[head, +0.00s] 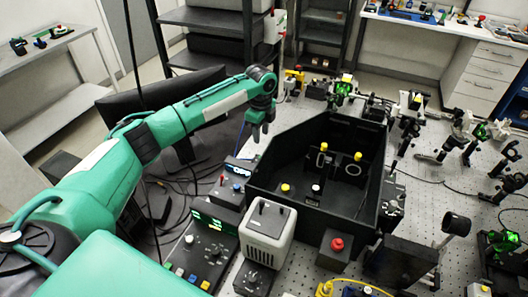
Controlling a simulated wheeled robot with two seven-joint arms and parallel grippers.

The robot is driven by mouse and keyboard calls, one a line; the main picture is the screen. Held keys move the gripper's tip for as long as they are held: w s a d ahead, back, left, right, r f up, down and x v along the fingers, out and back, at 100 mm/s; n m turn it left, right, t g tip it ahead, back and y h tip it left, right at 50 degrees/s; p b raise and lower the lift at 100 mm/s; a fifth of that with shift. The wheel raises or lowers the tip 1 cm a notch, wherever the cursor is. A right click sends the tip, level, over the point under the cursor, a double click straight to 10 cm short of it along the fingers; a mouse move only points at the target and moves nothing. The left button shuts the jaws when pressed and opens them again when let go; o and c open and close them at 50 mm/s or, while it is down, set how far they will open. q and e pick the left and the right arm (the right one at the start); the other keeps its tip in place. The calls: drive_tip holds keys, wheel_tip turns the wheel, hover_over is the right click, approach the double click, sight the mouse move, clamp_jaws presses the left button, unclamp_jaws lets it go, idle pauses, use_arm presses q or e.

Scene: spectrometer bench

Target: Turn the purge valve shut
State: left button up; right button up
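My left gripper (261,130) hangs from the green arm, fingers pointing down, above the back left side of the open black box (258,185). Nothing clear shows between its fingers, and their gap is too small to judge. I cannot make out the purge valve for certain. A small yellow fitting (294,76) stands behind and to the right of the gripper, near the back edge of the bench, apart from it. A yellow hose (350,286) curves at the bottom edge of the view. My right gripper is not in view.
The black box holds small posts with yellow and white caps. A beige unit (268,232), a control box with knobs (205,245) and a red button box (336,245) stand in front. A dark monitor (160,105) is behind my arm. Optics mounts crowd the right side.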

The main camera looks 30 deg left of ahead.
use_arm(q)
wheel_tip(320, 180, down, 9)
drive_tip(key=p, duration=0.3)
drive_tip(key=shift+f, duration=0.85)
clamp_jaws()
